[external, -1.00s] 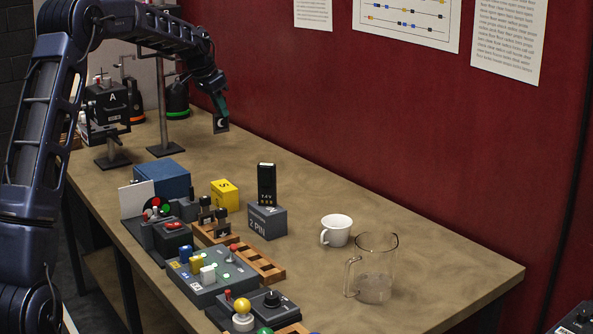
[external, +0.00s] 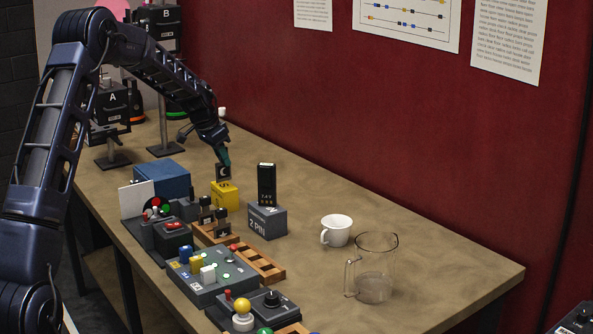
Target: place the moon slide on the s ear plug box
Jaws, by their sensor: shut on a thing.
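The moon slide (external: 223,172) is a small dark plate with a pale crescent on its face. My gripper (external: 223,160) is shut on its upper part and points downward. The yellow box marked S (external: 225,196), which matches the s ear plug box, stands on the table. The slide is upright directly over this box, its lower edge at or just above the box top. I cannot tell whether they touch.
A blue box (external: 163,179) stands to the left and a grey 2 PIN box (external: 268,222) with a black device (external: 267,184) on top to the right. Button panels (external: 207,272) fill the front. A white cup (external: 337,230) and glass jug (external: 374,270) stand farther right.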

